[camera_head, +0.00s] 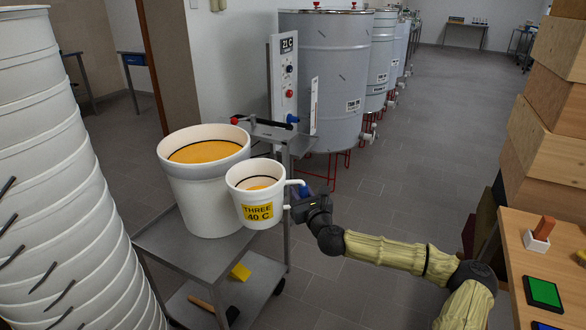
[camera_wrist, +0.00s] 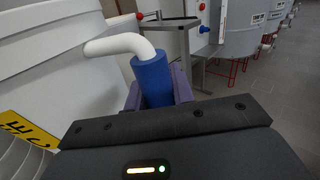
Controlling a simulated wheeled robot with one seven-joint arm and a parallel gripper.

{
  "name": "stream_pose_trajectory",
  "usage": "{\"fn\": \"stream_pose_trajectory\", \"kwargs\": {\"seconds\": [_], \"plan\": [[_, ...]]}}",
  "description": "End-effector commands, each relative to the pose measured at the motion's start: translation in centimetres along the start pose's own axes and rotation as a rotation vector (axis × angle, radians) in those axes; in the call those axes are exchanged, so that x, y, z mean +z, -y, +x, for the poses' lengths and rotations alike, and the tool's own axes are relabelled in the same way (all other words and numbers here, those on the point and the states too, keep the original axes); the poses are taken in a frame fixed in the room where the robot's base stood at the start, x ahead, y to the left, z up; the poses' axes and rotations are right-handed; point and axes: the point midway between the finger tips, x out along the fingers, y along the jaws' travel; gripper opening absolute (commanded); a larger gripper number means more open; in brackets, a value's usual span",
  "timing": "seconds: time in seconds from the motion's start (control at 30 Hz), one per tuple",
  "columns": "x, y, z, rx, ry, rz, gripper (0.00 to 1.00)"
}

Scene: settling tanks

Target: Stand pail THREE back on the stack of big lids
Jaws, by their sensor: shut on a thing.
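Pail THREE (camera_head: 257,202) is a white pail with a yellow "THREE 40 C" label and orange-yellow contents. It is upright, in front of and to the right of a larger white bucket (camera_head: 200,190). My gripper (camera_head: 303,196) is shut on the pail's side handle, at its right. In the wrist view the handle's blue grip (camera_wrist: 152,80) sits between purple fingers, and the pail (camera_wrist: 30,125) fills the left side. I cannot tell whether the pail's base touches the trolley. I cannot make out a stack of big lids.
The larger bucket, with orange-yellow contents, stands on a grey metal trolley (camera_head: 165,245). A yellow block (camera_head: 240,272) lies on its lower shelf. A tall stack of white nested tubs (camera_head: 70,190) is at left. Grey tanks (camera_head: 325,75) stand behind. A wooden table (camera_head: 565,260) is at right.

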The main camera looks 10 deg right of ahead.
Motion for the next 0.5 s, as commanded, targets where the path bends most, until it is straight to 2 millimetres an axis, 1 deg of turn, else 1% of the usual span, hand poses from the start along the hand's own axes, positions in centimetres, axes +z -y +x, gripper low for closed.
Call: {"fn": "stream_pose_trajectory", "kwargs": {"seconds": [0.03, 0.1, 0.17, 0.2, 0.27, 0.3, 0.37, 0.4, 0.5], "plan": [[-1.9, 0.1, -0.9, 0.004, -0.003, 0.007, 0.0], [-4.5, 0.0, -2.3, 0.014, -0.004, 0.01, 0.0], [-6.6, -0.4, -3.8, 0.024, -0.004, 0.011, 0.0], [-8.0, -0.8, -4.9, 0.031, -0.004, 0.011, 0.0], [-9.8, -1.8, -6.8, 0.042, -0.004, 0.012, 0.0], [-10.5, -2.5, -7.9, 0.043, -0.003, 0.012, 0.0], [-11.0, -3.6, -9.3, 0.042, -0.002, 0.008, 0.0], [-11.2, -4.3, -10.1, 0.038, -0.003, 0.007, 0.0], [-11.1, -5.2, -11.4, 0.017, -0.001, 0.002, 0.0]]}}
